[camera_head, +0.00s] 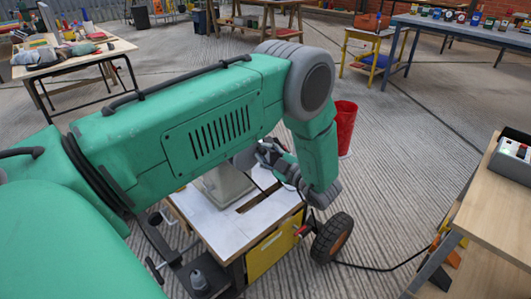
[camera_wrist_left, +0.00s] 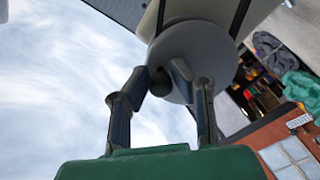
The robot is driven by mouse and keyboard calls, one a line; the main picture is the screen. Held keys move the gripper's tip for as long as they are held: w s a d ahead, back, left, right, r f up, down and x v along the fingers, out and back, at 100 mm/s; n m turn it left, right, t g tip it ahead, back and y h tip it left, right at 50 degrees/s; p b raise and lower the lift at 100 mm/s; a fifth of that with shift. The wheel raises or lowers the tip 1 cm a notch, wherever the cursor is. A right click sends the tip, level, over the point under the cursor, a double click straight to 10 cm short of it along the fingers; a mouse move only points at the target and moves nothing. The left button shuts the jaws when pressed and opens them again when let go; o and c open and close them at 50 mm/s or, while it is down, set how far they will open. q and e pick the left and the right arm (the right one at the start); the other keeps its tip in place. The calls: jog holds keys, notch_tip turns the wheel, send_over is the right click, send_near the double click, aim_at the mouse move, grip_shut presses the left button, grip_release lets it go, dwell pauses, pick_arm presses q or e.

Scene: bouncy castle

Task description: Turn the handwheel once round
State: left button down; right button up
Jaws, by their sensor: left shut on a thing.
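My left gripper (camera_head: 264,155) reaches down from my green arm to a grey stand (camera_head: 225,187) on a small wheeled cart. In the left wrist view, the gripper's two dark fingers (camera_wrist_left: 160,83) close around a small dark part at the front of a round grey disc (camera_wrist_left: 190,38), which looks like the handwheel. The left gripper is shut on it. In the head view my arm hides most of the handwheel, so its turn angle cannot be told. My right gripper is not in view.
The cart's white top (camera_head: 207,223) has a yellow front (camera_head: 273,247) and a black tyre (camera_head: 332,237). A red bucket (camera_head: 346,122) stands behind my arm. A wooden table (camera_head: 490,226) with a grey control box (camera_head: 513,155) is at the right. Open ribbed floor lies between.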

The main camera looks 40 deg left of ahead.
aim_at(250, 148)
pick_arm(q)
jog(key=n, duration=0.2)
jog(key=r+n+p, duration=0.1)
jog(key=shift+s+n, duration=0.35)
jog(key=shift+n, duration=0.05)
jog(key=n, duration=0.1)
jog(key=n+p, duration=0.1)
jog(key=s+n, duration=0.1)
jog(key=shift+r+n, duration=0.3)
jog(key=n, duration=0.1)
jog(key=s+n+p, duration=0.1)
jog(key=n, duration=0.1)
jog(key=shift+s+n+p, duration=0.3)
jog(key=shift+n+p, duration=0.05)
jog(key=shift+n, duration=0.65)
jog(key=c, duration=1.4)
grip_release()
jog(key=shift+w+a, duration=0.1)
jog(key=shift+r, duration=0.1)
